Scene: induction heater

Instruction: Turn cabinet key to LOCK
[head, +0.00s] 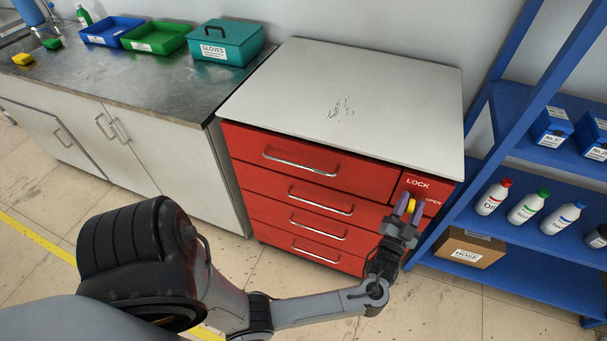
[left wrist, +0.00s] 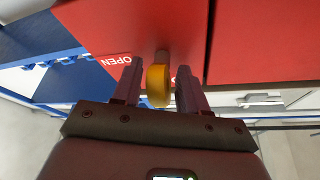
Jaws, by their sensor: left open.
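The red cabinet (head: 315,205) has several drawers and a light grey top. A yellow key (head: 411,205) sits at its upper right front, below the LOCK label (head: 417,183) and left of the OPEN label (head: 432,200). My left gripper (head: 405,209) is at the key. In the left wrist view, the yellow key (left wrist: 158,86) lies between the two open fingers of my left gripper (left wrist: 155,88), close to the right finger. Whether a finger touches it I cannot tell. The key's exact angle is hard to read. My right gripper is not in view.
A blue shelf (head: 510,260) with bottles and a cardboard box (head: 464,248) stands close on the right. A metal counter (head: 130,80) with a teal gloves box (head: 226,42) and trays is on the left. The floor before the cabinet is clear.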

